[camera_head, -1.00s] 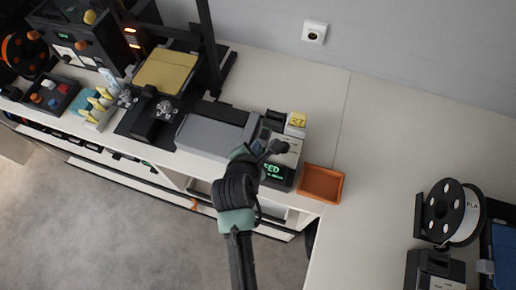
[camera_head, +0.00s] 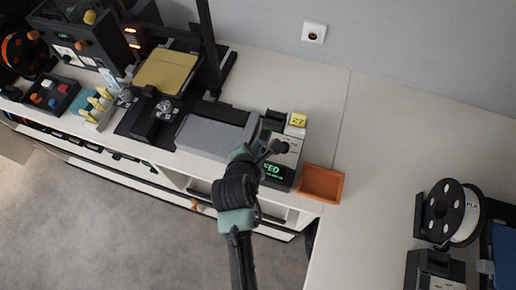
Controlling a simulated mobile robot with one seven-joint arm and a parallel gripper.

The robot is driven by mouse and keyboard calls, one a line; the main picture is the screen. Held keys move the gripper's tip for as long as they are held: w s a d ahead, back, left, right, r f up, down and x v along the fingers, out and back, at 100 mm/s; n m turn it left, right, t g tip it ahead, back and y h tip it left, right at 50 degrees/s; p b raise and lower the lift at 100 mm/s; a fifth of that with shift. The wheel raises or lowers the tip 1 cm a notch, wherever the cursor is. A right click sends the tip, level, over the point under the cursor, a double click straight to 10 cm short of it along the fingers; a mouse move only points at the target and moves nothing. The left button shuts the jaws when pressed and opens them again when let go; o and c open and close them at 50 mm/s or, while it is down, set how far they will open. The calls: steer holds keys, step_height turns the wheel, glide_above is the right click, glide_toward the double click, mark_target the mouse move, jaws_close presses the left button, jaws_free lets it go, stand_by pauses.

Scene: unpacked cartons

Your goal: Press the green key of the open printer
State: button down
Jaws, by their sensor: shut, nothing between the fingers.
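An open-frame printer with a gold bed (camera_head: 166,72) and a dark upright frame stands at the back left of the bench. My gripper (camera_head: 279,148) is shut and empty. It is over a dark-and-light device (camera_head: 291,133) with a green lit display (camera_head: 271,169) on its front, right of a grey box (camera_head: 213,137). My gripper and wrist hide part of that device. I cannot tell whether the fingertips touch it. No green key can be made out on the open-frame printer at this size.
An orange tray (camera_head: 321,184) lies right of the device. A dark enclosed machine (camera_head: 84,42) stands far left, near a box of coloured knobs (camera_head: 50,95). A white spool (camera_head: 455,212) stands at right. The bench between tray and spool is clear.

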steer(key=shift+f, duration=0.1)
steer(key=shift+f, duration=0.35)
steer(key=shift+f, duration=0.55)
stand_by(0.8)
steer(key=shift+r, duration=0.1)
steer(key=shift+r+p, duration=0.9)
step_height(320, 180, up, 5)
steer(key=p, duration=0.5)
stand_by(0.4)
